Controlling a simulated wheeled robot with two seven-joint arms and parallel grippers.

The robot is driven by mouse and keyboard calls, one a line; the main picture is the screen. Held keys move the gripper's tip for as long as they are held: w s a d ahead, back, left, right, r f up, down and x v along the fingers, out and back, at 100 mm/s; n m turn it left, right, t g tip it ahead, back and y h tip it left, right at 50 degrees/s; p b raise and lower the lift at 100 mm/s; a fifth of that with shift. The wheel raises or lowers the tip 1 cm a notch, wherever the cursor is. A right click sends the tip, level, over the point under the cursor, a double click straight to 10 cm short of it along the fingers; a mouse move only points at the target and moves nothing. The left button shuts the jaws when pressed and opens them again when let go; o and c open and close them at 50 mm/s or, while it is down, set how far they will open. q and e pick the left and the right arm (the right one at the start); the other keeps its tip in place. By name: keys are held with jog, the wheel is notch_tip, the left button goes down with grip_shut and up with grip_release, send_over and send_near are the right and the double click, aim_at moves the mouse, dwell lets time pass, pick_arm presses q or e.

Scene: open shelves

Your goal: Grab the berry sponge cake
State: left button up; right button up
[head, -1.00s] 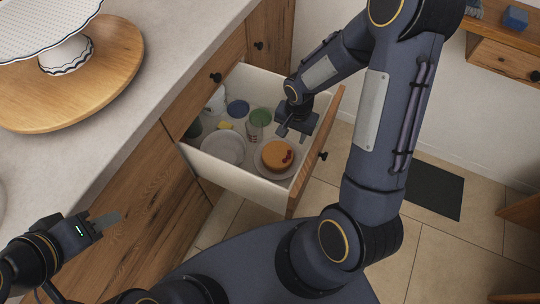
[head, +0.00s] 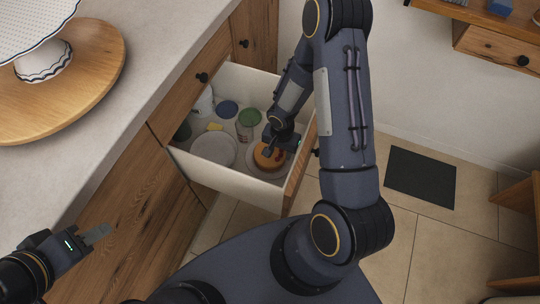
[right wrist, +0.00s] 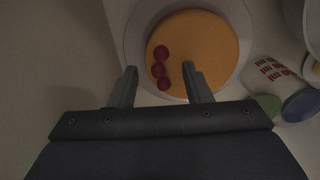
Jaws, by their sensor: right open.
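The berry sponge cake (head: 264,160) is a round golden cake on a plate in the open drawer. In the right wrist view the cake (right wrist: 205,48) shows three dark red berries on top, near its left edge, and sits on a pale plate (right wrist: 134,40). My right gripper (head: 276,143) is in the drawer just above the cake and covers part of it. In the right wrist view its fingers (right wrist: 160,84) are apart, at the cake's near edge, with nothing between them that I can see held. My left gripper (head: 98,236) is at lower left, far from the drawer.
The drawer (head: 228,182) also holds an empty plate (head: 213,150), a glass jar with a green lid (head: 248,118), a blue-lidded container (head: 227,108) and a yellow item (head: 215,127). Its wooden front (head: 299,170) stands right of the cake. A countertop with a wooden board (head: 90,85) is at left.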

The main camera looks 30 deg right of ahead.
grip_shut()
dwell(1.4)
